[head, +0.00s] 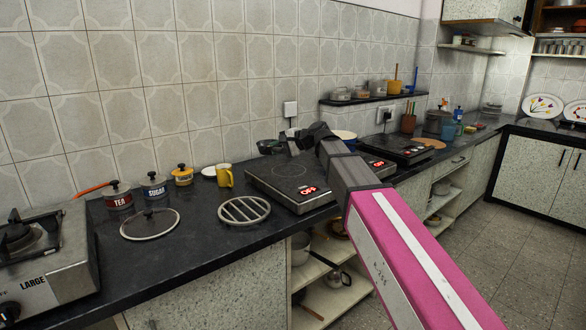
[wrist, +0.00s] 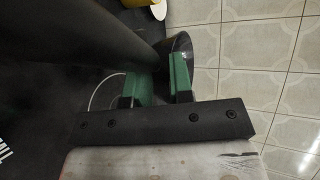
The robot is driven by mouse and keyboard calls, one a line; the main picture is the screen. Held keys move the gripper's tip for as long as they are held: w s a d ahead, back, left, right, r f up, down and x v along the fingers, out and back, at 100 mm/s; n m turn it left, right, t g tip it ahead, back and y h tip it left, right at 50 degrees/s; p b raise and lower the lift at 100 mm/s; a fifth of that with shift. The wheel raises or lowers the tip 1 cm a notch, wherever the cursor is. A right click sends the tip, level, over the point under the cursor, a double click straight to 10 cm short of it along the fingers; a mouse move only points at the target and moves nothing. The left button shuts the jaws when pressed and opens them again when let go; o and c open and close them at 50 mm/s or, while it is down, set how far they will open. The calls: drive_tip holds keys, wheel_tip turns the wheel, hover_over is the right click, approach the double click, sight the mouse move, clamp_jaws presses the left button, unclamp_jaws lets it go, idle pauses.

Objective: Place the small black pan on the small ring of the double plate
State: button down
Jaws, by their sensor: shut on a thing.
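The small black pan (head: 270,146) shows as a dark shape by the tiled wall, just left of my gripper (head: 312,136) in the head view. In the wrist view a dark curved wall (wrist: 181,42), which looks like the pan, meets the green fingers of my gripper (wrist: 163,82). The fingers are shut on it; the exact grip is dark and unclear. The double plate (head: 262,181) is a flat black hob on the counter with red OFF displays. One ring shows on its left part; my arm hides its middle, and I cannot tell the small ring.
A yellow mug (head: 225,175), a round metal rack (head: 244,210) and a glass lid (head: 150,224) stand left of the hob. A gas stove (head: 35,265) is at far left. A pale bowl (head: 344,135) stands behind my arm. The tiled wall is close behind.

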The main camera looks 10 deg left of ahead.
drive_tip(key=w+d+f, duration=0.1)
drive_tip(key=d, duration=0.1)
drive_tip(key=w+d+f, duration=0.3)
drive_tip(key=d, duration=0.1)
drive_tip(key=shift+w+f, duration=0.2)
drive_tip(key=shift+f, duration=2.05)
drive_tip(key=c, duration=1)
unclamp_jaws()
drive_tip(key=shift+d, duration=0.1)
drive_tip(key=v, duration=1.2)
